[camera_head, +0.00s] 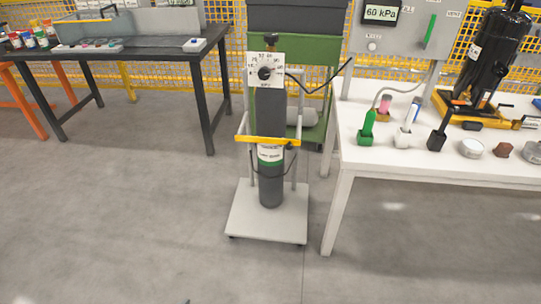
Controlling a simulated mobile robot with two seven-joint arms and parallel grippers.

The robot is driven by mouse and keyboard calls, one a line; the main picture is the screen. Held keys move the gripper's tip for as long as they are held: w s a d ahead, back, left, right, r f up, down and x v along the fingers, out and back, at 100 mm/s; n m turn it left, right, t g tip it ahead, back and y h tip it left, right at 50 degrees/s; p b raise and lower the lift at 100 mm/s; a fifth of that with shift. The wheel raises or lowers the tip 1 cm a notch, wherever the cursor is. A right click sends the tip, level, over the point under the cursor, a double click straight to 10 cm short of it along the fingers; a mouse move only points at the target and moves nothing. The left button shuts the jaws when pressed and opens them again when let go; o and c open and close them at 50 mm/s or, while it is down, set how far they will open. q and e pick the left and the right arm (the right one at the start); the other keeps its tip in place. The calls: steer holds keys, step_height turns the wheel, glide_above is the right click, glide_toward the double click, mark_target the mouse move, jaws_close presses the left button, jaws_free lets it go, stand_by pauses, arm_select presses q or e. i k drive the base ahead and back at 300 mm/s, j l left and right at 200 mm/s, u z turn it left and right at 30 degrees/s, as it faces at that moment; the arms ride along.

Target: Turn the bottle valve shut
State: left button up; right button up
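A grey gas bottle (271,188) with a green band and a white label stands upright on a wheeled trolley (240,222), behind a yellow bar (273,140). Above it is a white dial plate (256,58) with markings and a round black knob (264,73). I cannot tell which way the valve is turned. A dark hose (318,93) runs from the dial to the right. Neither of my grippers is in view.
A dark workbench (150,55) stands back left. A green cabinet (315,50) is behind the trolley. The floor in front is clear.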

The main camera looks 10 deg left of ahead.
mark_target(269, 38)
steer(key=j+z, duration=0.1)
steer(key=z, duration=0.35)
steer(key=i+j+z, duration=0.1)
steer(key=z, duration=0.4)
steer(key=j+z, duration=0.2)
steer(key=z, duration=0.25)
steer(key=j+z, duration=0.25)
steer(key=k+j+z, duration=0.1)
steer(key=j+z, duration=0.2)
steer(key=k+j+z, duration=0.15)
steer(key=j, duration=0.3)
steer(key=k+j+z, duration=0.2)
steer(key=j, duration=0.2)
steer(key=k+j, duration=0.1)
steer(key=j, duration=0.25)
steer(key=k+j+z, duration=0.1)
steer(key=j, duration=0.3)
steer(key=k+j, duration=0.15)
steer(key=j, duration=0.2)
steer(key=k+j, duration=0.15)
steer(key=j, duration=0.2)
steer(key=z, duration=0.05)
